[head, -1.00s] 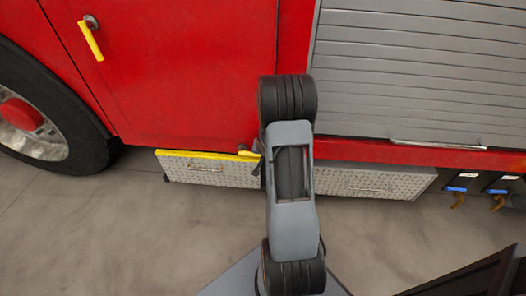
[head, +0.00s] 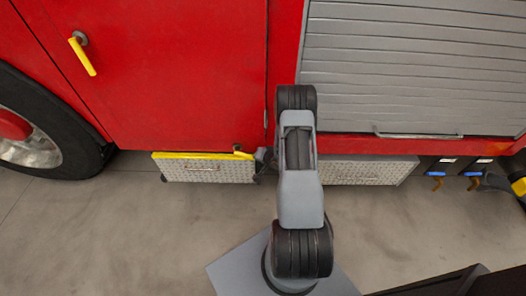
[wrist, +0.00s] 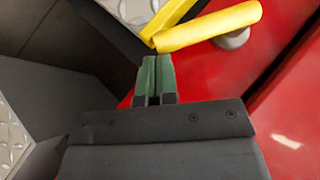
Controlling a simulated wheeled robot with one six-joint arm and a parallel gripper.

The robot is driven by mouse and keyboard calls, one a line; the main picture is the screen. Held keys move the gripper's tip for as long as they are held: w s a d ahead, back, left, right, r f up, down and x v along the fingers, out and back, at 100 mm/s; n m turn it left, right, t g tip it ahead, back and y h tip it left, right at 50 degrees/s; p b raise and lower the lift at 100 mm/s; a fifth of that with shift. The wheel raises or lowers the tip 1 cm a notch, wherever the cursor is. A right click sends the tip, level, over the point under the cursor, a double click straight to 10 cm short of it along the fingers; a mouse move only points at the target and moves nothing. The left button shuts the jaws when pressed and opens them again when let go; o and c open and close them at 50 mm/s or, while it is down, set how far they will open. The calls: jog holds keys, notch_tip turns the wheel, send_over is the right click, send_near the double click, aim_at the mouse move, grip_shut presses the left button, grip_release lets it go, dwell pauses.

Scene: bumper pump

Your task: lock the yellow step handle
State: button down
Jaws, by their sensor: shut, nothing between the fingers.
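The yellow step handle (wrist: 208,27) is a short yellow bar on a round grey mount, seen at the top of the wrist view. In the head view it is a small yellow piece (head: 242,153) at the right end of the step's yellow top edge (head: 200,155). My gripper (wrist: 157,62) is shut and empty, its green fingertips just below the handle's left end. I cannot tell whether they touch it. In the head view my gripper (head: 263,155) is a small dark shape beside the handle, partly hidden by my arm.
The red fire truck fills the background, with a separate yellow door handle (head: 82,56) and a grey roller shutter (head: 410,70). Diamond-plate boxes (head: 365,171) line its lower side. Blue-and-orange fittings (head: 438,175) hang at right. The concrete floor (head: 110,235) in front is clear.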

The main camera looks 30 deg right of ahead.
jog(key=f, duration=0.1)
jog(key=b, duration=0.1)
jog(key=f+t+y, duration=0.1)
jog(key=shift+w+a+f+m, duration=0.2)
jog(key=shift+a+f+m, duration=0.1)
jog(key=shift+m, duration=0.1)
jog(key=shift+f+b, duration=0.1)
jog(key=shift+b, duration=0.2)
